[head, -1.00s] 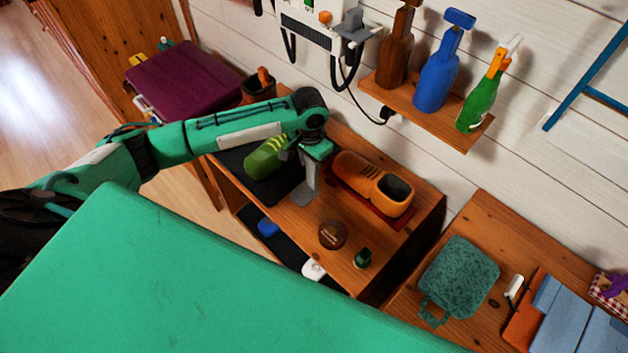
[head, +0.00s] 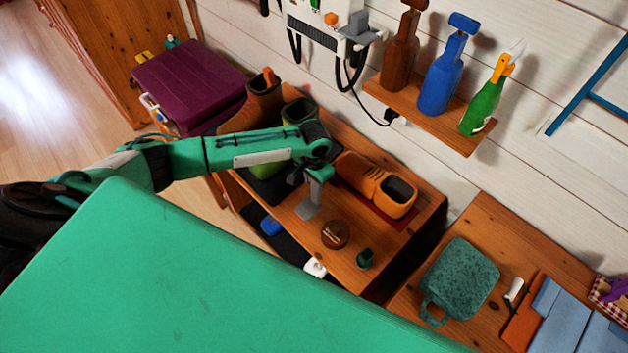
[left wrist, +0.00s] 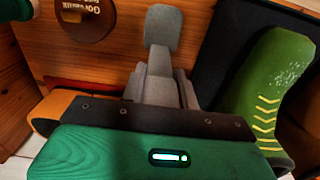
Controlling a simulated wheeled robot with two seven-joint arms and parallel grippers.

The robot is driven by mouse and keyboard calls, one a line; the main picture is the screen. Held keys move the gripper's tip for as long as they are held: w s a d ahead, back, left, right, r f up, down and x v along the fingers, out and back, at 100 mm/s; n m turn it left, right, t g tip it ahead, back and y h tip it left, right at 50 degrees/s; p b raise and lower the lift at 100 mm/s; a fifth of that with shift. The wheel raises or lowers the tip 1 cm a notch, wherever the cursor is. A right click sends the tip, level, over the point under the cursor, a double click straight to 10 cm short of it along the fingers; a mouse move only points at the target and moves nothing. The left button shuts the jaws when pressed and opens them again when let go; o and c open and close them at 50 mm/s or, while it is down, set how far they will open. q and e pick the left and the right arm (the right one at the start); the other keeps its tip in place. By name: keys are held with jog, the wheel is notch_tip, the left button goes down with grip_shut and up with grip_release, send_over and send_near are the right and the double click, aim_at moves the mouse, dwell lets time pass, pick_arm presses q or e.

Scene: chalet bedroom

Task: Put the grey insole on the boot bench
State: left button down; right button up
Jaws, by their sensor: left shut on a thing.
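The grey insole (head: 308,209) is in my left gripper (head: 314,188), over the front middle of the wooden boot bench (head: 290,212). In the left wrist view the insole's rounded end (left wrist: 163,28) sticks out beyond my grey fingers (left wrist: 160,85), which are shut on it. The bench wood (left wrist: 118,45) shows behind it. I cannot tell whether the insole touches the bench top. My right gripper is not in view.
An orange shoe (head: 370,184) stands right of the gripper on a red mat. A green boot (left wrist: 268,95) stands on a black tray (left wrist: 212,60) on the other side. A round brown tin (head: 335,234) and a small dark green item (head: 365,258) sit near the front.

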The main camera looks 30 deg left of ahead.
pick_arm(q)
jog(key=c, duration=1.1)
grip_release()
jog(key=shift+f, duration=0.1)
jog(key=shift+o, duration=0.2)
notch_tip(320, 180, up, 12)
jog(key=shift+r+b, duration=0.2)
jog(key=shift+b, duration=0.5)
